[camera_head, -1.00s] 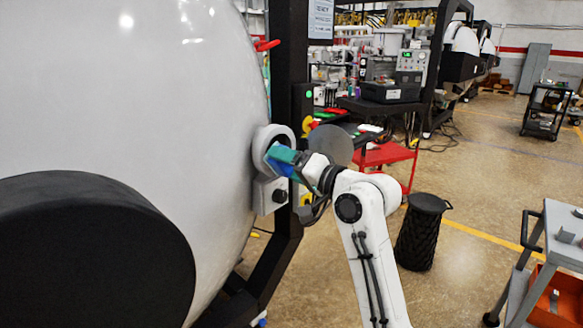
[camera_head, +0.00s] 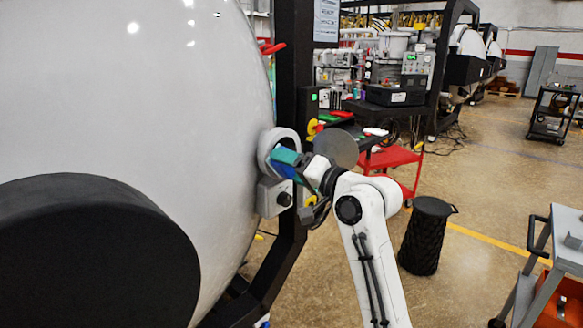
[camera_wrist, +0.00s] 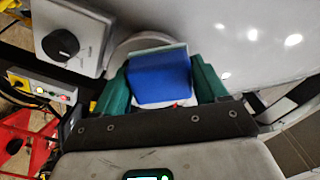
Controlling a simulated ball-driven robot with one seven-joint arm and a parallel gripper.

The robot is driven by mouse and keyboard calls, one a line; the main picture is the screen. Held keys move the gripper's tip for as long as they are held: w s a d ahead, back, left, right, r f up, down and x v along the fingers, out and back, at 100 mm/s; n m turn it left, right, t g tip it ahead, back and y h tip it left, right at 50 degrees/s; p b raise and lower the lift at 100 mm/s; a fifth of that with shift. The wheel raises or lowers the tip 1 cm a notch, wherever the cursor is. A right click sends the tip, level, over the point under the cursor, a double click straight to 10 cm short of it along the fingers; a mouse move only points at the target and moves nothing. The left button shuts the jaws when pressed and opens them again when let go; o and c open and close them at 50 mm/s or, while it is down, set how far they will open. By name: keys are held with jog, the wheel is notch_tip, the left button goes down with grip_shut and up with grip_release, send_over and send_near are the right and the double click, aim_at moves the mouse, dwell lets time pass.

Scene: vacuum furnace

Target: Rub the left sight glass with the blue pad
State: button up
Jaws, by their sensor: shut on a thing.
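My gripper (camera_head: 287,162) is shut on the blue pad (camera_wrist: 160,78), with a teal-green finger on each side of it in the wrist view. The pad also shows in the head view (camera_head: 283,170), at the mouth of a round white port ring (camera_head: 268,149) on the side of the big white vessel. This ring appears to be the sight glass; the pad and fingers cover part of its opening. In the wrist view the ring's rim (camera_wrist: 128,48) shows behind the pad. I cannot tell whether the pad touches the glass.
A grey box with a black knob (camera_head: 275,196) sits just below the ring. A black frame post (camera_head: 293,90) stands behind it. A red cart (camera_head: 395,160), a black bin (camera_head: 427,235) and a grey cart (camera_head: 560,235) stand to the right, with open floor between.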

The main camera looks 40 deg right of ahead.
jog(key=shift+w, duration=0.6)
jog(key=shift+d, duration=0.1)
jog(key=shift+s+d, duration=0.1)
jog(key=shift+d, duration=1.55)
jog(key=d, duration=0.3)
jog(key=shift+d, duration=0.2)
jog(key=shift+a+p, duration=1.9)
jog(key=shift+a, duration=1.7)
